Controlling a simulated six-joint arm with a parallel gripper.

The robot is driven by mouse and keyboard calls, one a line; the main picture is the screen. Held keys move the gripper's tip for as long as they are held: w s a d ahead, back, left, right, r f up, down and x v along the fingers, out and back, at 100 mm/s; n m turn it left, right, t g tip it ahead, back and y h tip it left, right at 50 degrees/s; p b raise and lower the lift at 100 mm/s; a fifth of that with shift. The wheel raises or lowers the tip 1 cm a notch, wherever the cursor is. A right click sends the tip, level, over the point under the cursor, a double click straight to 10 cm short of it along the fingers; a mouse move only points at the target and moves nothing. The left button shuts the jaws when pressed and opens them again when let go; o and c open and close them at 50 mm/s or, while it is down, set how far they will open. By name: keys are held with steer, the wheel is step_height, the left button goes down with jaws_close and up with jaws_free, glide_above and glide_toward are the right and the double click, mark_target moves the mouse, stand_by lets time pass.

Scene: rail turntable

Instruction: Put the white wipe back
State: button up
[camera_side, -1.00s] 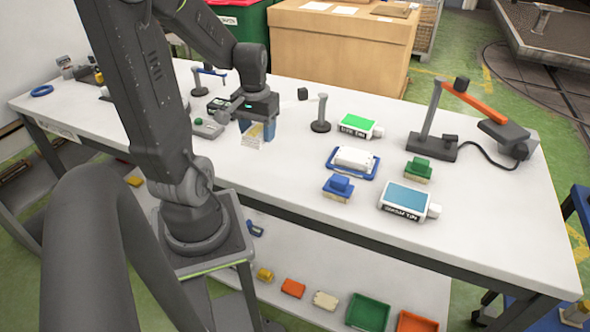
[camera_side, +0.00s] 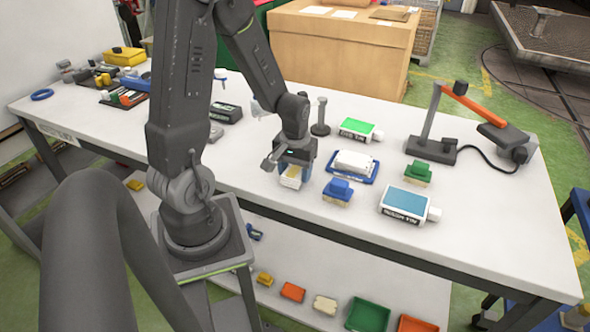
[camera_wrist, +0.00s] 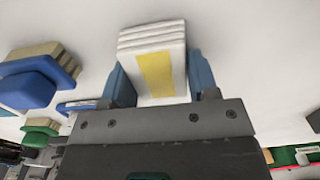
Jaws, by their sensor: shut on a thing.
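My gripper (camera_side: 295,170) is shut on a folded white wipe (camera_side: 291,179) with a yellow band. In the wrist view the layered wipe (camera_wrist: 153,62) sits between the two blue fingers of my gripper (camera_wrist: 152,80). It is held over the table, left of a blue tray (camera_side: 371,178) that carries a white block-like item (camera_side: 354,161). A blue-topped brush or sponge (camera_side: 339,188) stands just right of my gripper; it also shows at the left of the wrist view (camera_wrist: 30,88). How high the wipe is above the table is hard to tell.
A green-topped block (camera_side: 418,172), a green-labelled container (camera_side: 358,130) and a blue-labelled container (camera_side: 404,202) lie to the right. A dark post (camera_side: 321,122) stands behind my gripper. A lamp-like stand (camera_side: 434,125) is at the far right. The table front right is clear.

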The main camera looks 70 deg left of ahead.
mark_target(295, 170)
steer(key=shift+f, duration=0.1)
steer(key=o, duration=0.8)
step_height(295, 170, up, 12)
steer(key=s+d+r+m+t, duration=0.1)
steer(key=d+r+m+t, duration=0.1)
steer(key=d, duration=0.3)
steer(key=s+d+r+m+t, duration=0.1)
steer(key=s+d+r+m, duration=0.1)
steer(key=d+r+m, duration=0.2)
steer(key=s+d+r+m+t, duration=0.2)
steer(key=d+r+m, duration=0.1)
steer(key=d, duration=0.4)
steer(key=shift+d+r+t, duration=0.15)
steer(key=shift+r+t, duration=0.1)
steer(key=shift+t, duration=0.05)
